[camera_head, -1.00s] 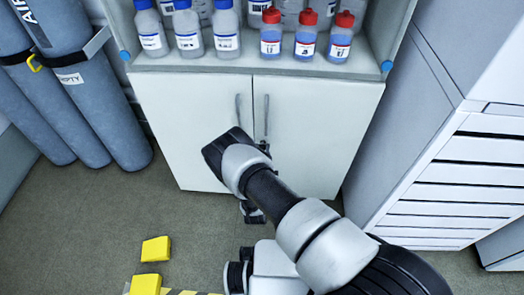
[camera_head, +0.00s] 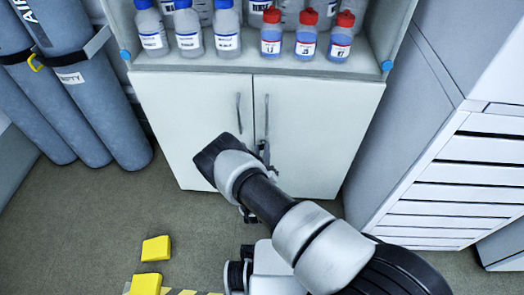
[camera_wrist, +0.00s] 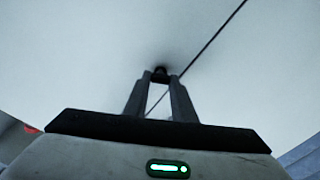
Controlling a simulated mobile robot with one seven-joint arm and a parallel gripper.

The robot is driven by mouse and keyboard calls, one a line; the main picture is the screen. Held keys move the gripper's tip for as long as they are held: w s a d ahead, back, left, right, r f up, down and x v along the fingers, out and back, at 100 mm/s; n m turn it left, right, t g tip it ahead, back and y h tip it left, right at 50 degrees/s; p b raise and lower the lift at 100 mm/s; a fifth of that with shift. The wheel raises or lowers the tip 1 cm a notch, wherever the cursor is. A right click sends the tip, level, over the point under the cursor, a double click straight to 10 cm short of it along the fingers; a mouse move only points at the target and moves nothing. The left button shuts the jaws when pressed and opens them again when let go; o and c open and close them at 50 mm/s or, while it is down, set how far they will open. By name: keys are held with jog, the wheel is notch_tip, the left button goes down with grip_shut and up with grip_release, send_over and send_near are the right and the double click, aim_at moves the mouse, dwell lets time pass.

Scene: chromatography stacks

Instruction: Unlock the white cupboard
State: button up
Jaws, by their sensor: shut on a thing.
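The white cupboard (camera_head: 318,125) stands ahead with both doors closed, a thin seam between them. Its left handle (camera_head: 238,113) and right handle (camera_head: 266,115) are upright dark bars beside the seam. My gripper (camera_wrist: 160,82) reaches the door front. In the wrist view its two fingers lean together and are shut on a small dark knob-like lock piece (camera_wrist: 160,73), close beside the slanting door seam. In the head view my arm covers most of the gripper and the lock, so the lock's turn angle cannot be told.
Several bottles with blue caps (camera_head: 225,28) and red caps (camera_head: 305,35) stand on the shelf above the doors. Grey gas cylinders (camera_head: 75,85) stand at the left. A slatted white cabinet (camera_head: 455,180) is at the right. Yellow blocks (camera_head: 156,249) lie on the floor at the lower left.

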jog(key=n, duration=0.6)
jog(key=shift+a+n, duration=0.1)
jog(key=shift+n, duration=0.2)
jog(key=n, duration=0.5)
jog(key=shift+w+n, duration=0.1)
jog(key=shift+n, duration=0.2)
jog(key=o, duration=1.1)
jog(key=shift+f, duration=0.1)
jog(key=shift+c, duration=0.2)
